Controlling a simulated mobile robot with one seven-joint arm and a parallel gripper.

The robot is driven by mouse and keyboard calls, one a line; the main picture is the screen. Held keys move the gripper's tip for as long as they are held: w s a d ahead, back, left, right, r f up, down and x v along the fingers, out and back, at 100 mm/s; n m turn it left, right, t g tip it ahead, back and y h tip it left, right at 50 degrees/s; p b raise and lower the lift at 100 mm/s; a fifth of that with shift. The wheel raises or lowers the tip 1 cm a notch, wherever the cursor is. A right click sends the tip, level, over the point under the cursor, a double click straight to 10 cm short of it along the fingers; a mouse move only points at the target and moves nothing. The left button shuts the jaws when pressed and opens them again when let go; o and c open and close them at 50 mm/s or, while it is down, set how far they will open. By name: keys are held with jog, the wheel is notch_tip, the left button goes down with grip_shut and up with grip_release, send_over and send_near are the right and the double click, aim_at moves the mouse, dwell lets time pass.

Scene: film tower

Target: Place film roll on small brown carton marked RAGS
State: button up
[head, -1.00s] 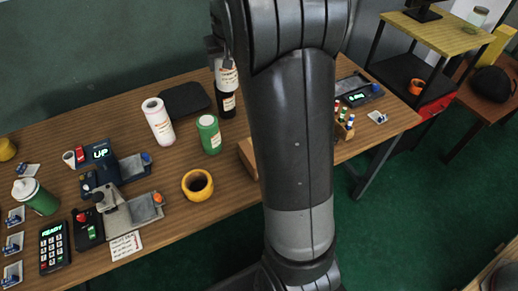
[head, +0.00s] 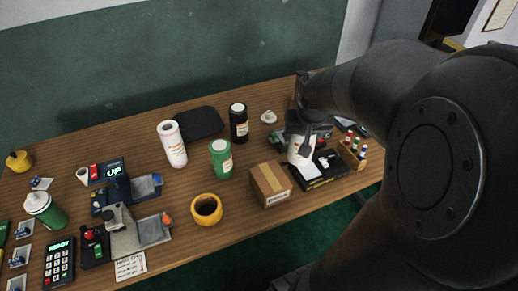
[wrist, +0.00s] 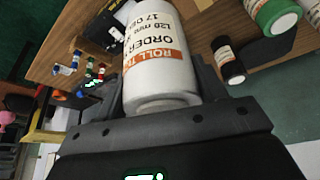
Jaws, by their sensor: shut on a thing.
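My gripper (head: 308,130) is shut on a white film roll (head: 299,153) at the right part of the table. In the wrist view the film roll (wrist: 160,55) shows an orange and white label and sits between the fingers (wrist: 158,92). A small brown carton (head: 270,184) with a tape strip and a white label stands left of and nearer than the held roll. The label is too small to read. The roll is apart from the carton. I cannot tell whether its lower end touches the black device beside it.
A black flat device (head: 320,170) and a rack of small bottles (head: 353,152) are close to my gripper.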

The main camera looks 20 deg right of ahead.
jog(key=shift+w+a+f, duration=1.2)
jog(key=shift+f, duration=0.45)
jog(key=shift+w+a+f, duration=1.15)
jog(key=shift+w+f, duration=0.1)
jog(key=shift+f, duration=0.4)
jog(key=shift+w+a+f, duration=1.2)
jog(key=shift+f, duration=0.45)
jog(key=shift+f, duration=0.15)
jog(key=o, duration=1.3)
jog(key=shift+c, duration=0.2)
jog(key=v, duration=1.3)
jog(key=s+a+r+n+t+y, duration=0.1)
jog(key=s+a+r+n, duration=0.3)
jog(key=s+a, duration=0.6)
jog(key=s+r, duration=0.2)
jog(key=s, duration=0.1)
jog(key=shift+s+r+n+t+y, duration=0.3)
jog(key=shift+s+r+y, duration=0.05)
jog(key=shift+y, duration=0.05)
